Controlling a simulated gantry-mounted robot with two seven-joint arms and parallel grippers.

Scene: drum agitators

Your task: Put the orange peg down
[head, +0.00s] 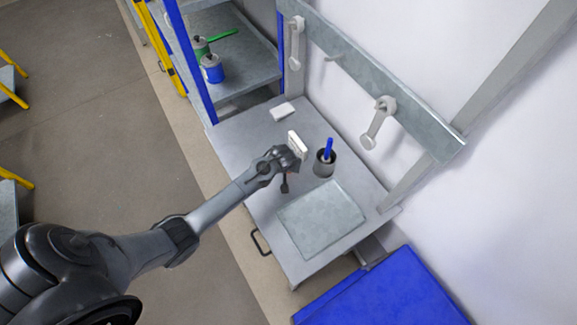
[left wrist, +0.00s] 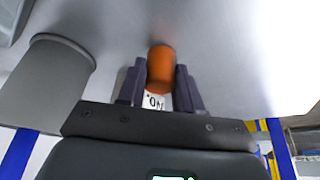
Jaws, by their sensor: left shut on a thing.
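My left gripper (head: 289,166) is above the grey table (head: 238,135), left of a dark cup. In the left wrist view, the gripper (left wrist: 160,86) is shut on the orange peg (left wrist: 161,66), which sits between its two dark fingers. The peg is mostly hidden by the hand in the head view. The dark cup (head: 324,167) holds a blue peg (head: 328,148); the cup also shows at the left of the left wrist view (left wrist: 48,88). Whether the orange peg touches the table I cannot tell. My right gripper is not in view.
A white block (head: 298,144) stands just behind the hand, and another white block (head: 283,111) lies farther back. A flat grey plate (head: 320,218) lies on the near part of the table. Grey hooks (head: 378,122) hang on the wall rail. A blue box (head: 385,295) stands at the front right.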

